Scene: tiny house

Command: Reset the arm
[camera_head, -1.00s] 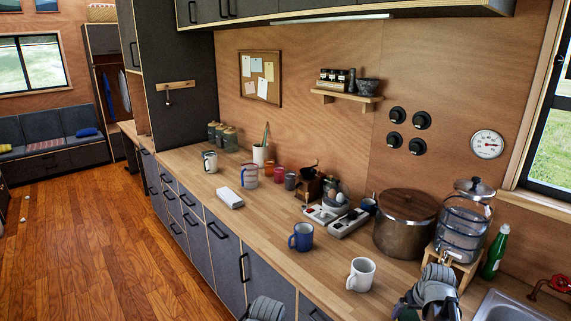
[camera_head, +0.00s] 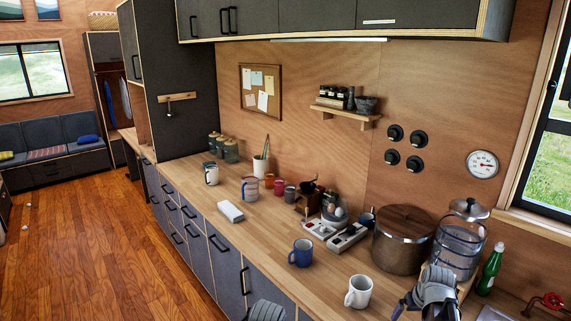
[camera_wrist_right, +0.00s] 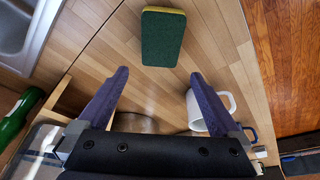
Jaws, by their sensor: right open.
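My right gripper (camera_head: 418,302) is at the bottom right of the head view, above the counter and near the white mug (camera_head: 358,291). In the right wrist view, its two purple fingers (camera_wrist_right: 159,77) are spread apart with nothing between them. A green and yellow sponge (camera_wrist_right: 163,38) lies on the counter past the fingertips. The white mug (camera_wrist_right: 212,108) shows beside the right-hand finger, partly hidden by it. Only a grey link of my left arm shows at the bottom edge of the head view; its gripper is out of the frame.
A big lidded pot (camera_head: 399,252), a glass dispenser (camera_head: 458,248) and a green bottle (camera_head: 490,270) stand close to my right arm. A blue mug (camera_head: 301,253) and a white block (camera_head: 230,211) are on the wooden counter (camera_head: 268,246). Wall cabinets (camera_head: 300,22) hang above.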

